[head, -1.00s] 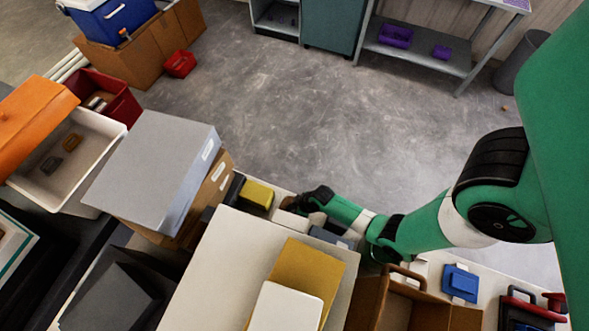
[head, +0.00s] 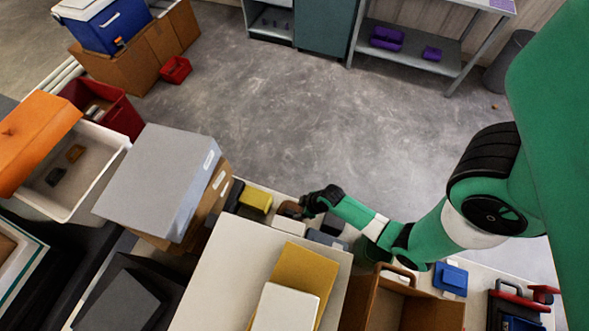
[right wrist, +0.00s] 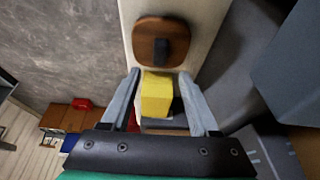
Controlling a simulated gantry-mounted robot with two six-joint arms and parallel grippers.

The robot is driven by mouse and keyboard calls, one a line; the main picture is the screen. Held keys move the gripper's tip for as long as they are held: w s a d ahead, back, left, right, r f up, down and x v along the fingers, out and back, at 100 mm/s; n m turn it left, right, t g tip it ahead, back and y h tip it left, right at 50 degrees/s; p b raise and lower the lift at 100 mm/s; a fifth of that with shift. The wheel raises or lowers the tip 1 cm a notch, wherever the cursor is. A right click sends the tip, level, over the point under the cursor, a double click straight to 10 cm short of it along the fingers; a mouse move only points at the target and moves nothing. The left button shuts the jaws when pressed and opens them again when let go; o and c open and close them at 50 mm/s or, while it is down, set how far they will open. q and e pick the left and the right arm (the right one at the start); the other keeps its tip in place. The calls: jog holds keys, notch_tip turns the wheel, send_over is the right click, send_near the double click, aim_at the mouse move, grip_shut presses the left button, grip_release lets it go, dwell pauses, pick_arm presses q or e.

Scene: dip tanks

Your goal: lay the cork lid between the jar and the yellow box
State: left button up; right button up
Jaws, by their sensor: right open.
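The yellow box (head: 257,198) stands on the long bench behind the pale table in the head view. It also shows in the right wrist view (right wrist: 157,95), framed between my fingers but apart from them. The brown cork lid (head: 291,209) lies just right of the yellow box. In the right wrist view the cork lid (right wrist: 146,34) is flat, with a dark knob on top. My right gripper (head: 311,206) is close beside the lid. Its two fingers (right wrist: 158,75) are spread and hold nothing. I cannot make out the jar. My left gripper is not in view.
A white block (head: 289,225) and a grey-blue box (head: 325,239) stand near the lid. The grey box stack (head: 155,175) rises to the left. An open cardboard box (head: 390,300) and a blue box (head: 450,278) are to the right.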

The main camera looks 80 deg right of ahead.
pick_arm(q)
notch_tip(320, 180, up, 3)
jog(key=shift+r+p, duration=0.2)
jog(key=shift+p, duration=0.7)
pick_arm(e)
jog(key=v, duration=0.3)
jog(key=shift+s+r, duration=0.1)
jog(key=shift+r, duration=0.25)
